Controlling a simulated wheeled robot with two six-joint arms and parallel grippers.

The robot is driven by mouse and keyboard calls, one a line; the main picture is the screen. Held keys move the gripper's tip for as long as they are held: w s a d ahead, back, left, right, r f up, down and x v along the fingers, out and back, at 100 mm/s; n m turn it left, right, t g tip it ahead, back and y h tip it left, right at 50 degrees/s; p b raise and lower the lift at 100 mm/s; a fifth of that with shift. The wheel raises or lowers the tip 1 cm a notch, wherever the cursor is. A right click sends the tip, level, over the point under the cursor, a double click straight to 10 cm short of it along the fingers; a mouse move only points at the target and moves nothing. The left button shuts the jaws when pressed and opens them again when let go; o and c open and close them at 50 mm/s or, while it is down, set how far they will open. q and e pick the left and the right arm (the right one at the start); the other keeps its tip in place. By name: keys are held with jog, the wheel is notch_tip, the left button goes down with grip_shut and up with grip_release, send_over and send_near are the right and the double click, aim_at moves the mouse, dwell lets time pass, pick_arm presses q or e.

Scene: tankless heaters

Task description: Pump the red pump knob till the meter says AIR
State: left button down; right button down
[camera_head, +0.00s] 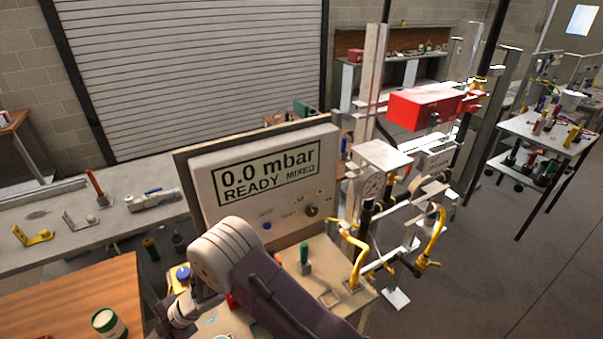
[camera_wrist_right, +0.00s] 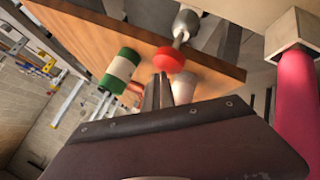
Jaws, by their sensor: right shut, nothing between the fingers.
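The meter (camera_head: 265,178) stands upright on the bench, and its screen reads "0.0 mbar READY MIXED". A round red knob (camera_wrist_right: 169,59) on a metal stem shows in the right wrist view, just beyond the fingertips of my right gripper (camera_wrist_right: 160,82). That gripper is shut with nothing in it; whether its tips touch the knob I cannot tell. In the head view my right arm crosses the front of the bench and hides most of the pump area; a small red bit shows beside the arm. My left gripper is not in view.
A green and white can (camera_head: 107,323) stands on the wooden tabletop (camera_head: 75,297); it also shows left of my fingers in the wrist view (camera_wrist_right: 121,70). A green-handled tool (camera_head: 305,257) and yellow pipes (camera_head: 357,252) stand to the right of my arm.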

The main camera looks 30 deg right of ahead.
jog(key=shift+f, duration=0.1)
jog(key=shift+f+b, duration=0.3)
jog(key=shift+f, duration=0.3)
dwell(0.4)
jog(key=shift+r, duration=0.15)
jog(key=shift+r+p, duration=0.45)
jog(key=shift+r, duration=0.1)
notch_tip(320, 180, up, 6)
jog(key=p, duration=0.6)
jog(key=shift+r, duration=0.15)
